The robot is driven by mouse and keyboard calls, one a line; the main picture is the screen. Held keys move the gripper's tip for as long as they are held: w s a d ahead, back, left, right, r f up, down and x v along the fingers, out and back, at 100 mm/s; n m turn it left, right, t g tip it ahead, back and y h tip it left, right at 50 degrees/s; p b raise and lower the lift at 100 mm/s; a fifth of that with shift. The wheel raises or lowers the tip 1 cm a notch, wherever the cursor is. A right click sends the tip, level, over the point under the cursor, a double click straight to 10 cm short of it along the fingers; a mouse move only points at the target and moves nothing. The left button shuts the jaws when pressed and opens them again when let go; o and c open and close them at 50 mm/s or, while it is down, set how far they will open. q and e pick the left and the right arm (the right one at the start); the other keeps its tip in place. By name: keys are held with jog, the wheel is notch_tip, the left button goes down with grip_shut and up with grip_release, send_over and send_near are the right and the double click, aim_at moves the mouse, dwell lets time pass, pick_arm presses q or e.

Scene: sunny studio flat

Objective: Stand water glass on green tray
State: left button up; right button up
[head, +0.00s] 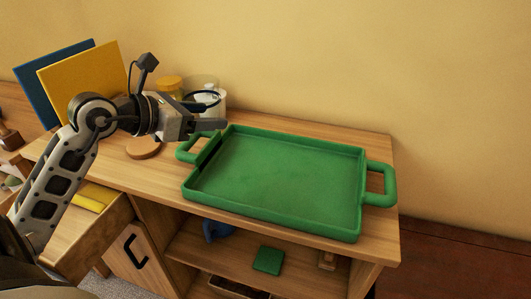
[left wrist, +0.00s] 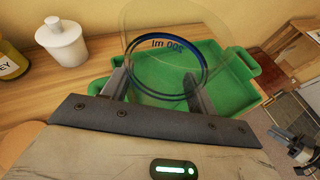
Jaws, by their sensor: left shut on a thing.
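The clear water glass (left wrist: 175,30) has a blue ring and a "200 ml" mark. My left gripper (left wrist: 157,90) is shut on it, one finger on each side. In the head view the glass (head: 203,83) is faint, with its dark ring showing above my left gripper (head: 212,114). The green tray (head: 285,175) lies flat and empty on the wooden cabinet top, to the right of my left gripper. My gripper is near the tray's left handle. In the left wrist view the tray (left wrist: 240,95) shows behind the glass. My right gripper (left wrist: 288,140) seems to show small at the lower right.
A round wooden coaster (head: 144,147) lies left of the tray. Blue and yellow boards (head: 85,75) lean at far left. An open drawer (head: 85,240) juts out below.

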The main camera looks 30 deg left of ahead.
pick_arm(q)
jog(key=w+d+f, duration=0.6)
jog(key=f, duration=0.1)
jog(key=shift+d+p, duration=0.3)
jog(key=shift+w+d+f, duration=0.15)
jog(key=shift+f, duration=0.9)
jog(key=shift+w+d+f, duration=0.15)
jog(key=shift+f, duration=0.85)
jog(key=shift+f, duration=0.1)
jog(key=o, duration=1.2)
jog(key=shift+c, duration=0.2)
